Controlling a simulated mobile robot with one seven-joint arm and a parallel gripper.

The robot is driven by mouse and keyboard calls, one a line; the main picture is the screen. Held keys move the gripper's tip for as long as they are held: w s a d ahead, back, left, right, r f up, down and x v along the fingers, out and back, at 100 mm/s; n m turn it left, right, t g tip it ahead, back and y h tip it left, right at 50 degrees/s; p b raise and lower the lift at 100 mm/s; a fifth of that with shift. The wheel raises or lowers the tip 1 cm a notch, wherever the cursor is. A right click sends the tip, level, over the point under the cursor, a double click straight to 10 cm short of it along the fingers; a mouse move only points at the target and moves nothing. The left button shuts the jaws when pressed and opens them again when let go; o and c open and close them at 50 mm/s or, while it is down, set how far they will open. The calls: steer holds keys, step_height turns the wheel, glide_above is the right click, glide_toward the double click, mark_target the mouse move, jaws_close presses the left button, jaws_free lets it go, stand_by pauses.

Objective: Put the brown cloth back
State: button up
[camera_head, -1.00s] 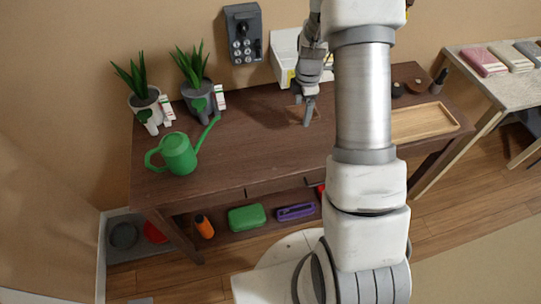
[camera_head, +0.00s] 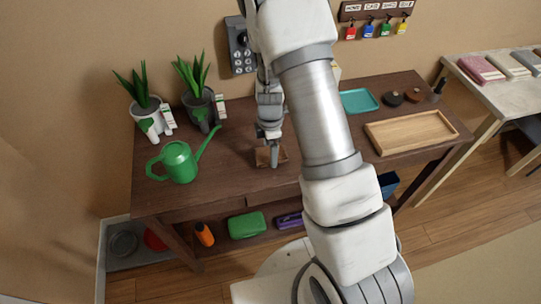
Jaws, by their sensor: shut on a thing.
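A small brown cloth (camera_head: 263,157) shows at my gripper (camera_head: 273,158), over the middle of the dark brown table. My gripper points down and is shut on the cloth, which sticks out to both sides of the fingers. I cannot tell whether the cloth touches the tabletop. Folded cloths, one pink (camera_head: 480,69), one whitish (camera_head: 508,65) and one blue-grey (camera_head: 528,60), lie in a row on the pale table at the right.
A green watering can (camera_head: 180,162) and two potted plants (camera_head: 150,117) (camera_head: 203,108) stand left of my gripper. A wooden tray (camera_head: 411,131), a teal tray (camera_head: 359,102) and small dark round items (camera_head: 393,98) lie at the right. My arm hides part of the table.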

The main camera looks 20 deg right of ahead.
step_height(320, 180, down, 4)
steer(key=shift+r, duration=0.25)
steer(key=o, duration=0.9)
